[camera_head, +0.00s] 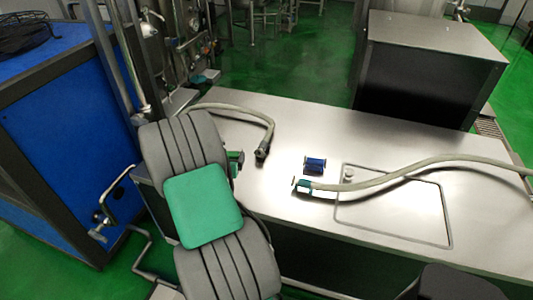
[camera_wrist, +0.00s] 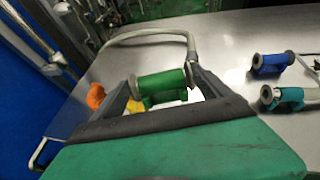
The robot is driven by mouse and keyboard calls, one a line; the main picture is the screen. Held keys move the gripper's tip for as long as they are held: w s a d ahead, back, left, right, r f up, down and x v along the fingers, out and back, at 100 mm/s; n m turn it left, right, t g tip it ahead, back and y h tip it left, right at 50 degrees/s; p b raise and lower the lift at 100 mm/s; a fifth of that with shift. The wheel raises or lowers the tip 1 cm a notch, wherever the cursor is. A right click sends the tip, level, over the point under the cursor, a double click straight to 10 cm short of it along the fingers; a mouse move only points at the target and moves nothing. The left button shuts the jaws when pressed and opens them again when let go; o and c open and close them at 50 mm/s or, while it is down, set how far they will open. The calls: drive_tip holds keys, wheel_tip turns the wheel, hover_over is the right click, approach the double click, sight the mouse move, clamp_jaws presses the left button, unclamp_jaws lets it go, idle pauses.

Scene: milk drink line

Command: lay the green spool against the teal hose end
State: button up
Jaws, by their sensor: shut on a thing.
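The green spool (camera_wrist: 160,83), a green cylinder with metal end rims, is between the two dark fingers of my gripper (camera_wrist: 163,88), which is shut on it. In the head view the green spool (camera_head: 236,158) shows only partly beside my arm, over the left part of the table. The teal hose end (camera_head: 303,186) lies on the table to the right, apart from the spool, with its metal mouth facing left. It also shows at the right edge of the wrist view (camera_wrist: 284,98). Whether the spool touches the table is unclear.
A blue spool (camera_head: 315,165) lies just behind the teal hose end. Another pale hose with a dark end (camera_head: 262,151) curves between it and my gripper. Orange (camera_wrist: 96,96) and yellow (camera_wrist: 133,107) pieces show behind my fingers. A white knob (camera_head: 349,173) stands right of the blue spool.

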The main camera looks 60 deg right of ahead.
drive_tip(key=s+d+f+m+g+p, duration=0.1)
drive_tip(key=s+d+f+m+g, duration=0.2)
drive_tip(key=s+d, duration=0.75)
drive_tip(key=shift+h, duration=0.4)
drive_tip(key=f+b, duration=0.2)
drive_tip(key=s+a+f+b, duration=0.1)
drive_tip(key=f+b, duration=0.3)
drive_tip(key=shift+s+a+f+b, duration=0.3)
drive_tip(key=shift+s+f+b, duration=0.05)
drive_tip(key=shift+s+f, duration=0.05)
drive_tip(key=shift+f+b, duration=0.6)
drive_tip(key=shift+f, duration=0.35)
drive_tip(key=shift+f+b, duration=0.35)
drive_tip(key=shift+f, duration=0.15)
drive_tip(key=o, duration=1.5)
drive_tip(key=shift+a, duration=0.1)
drive_tip(key=v, duration=0.7)
drive_tip(key=shift+a+r, duration=0.15)
drive_tip(key=shift+a, duration=0.15)
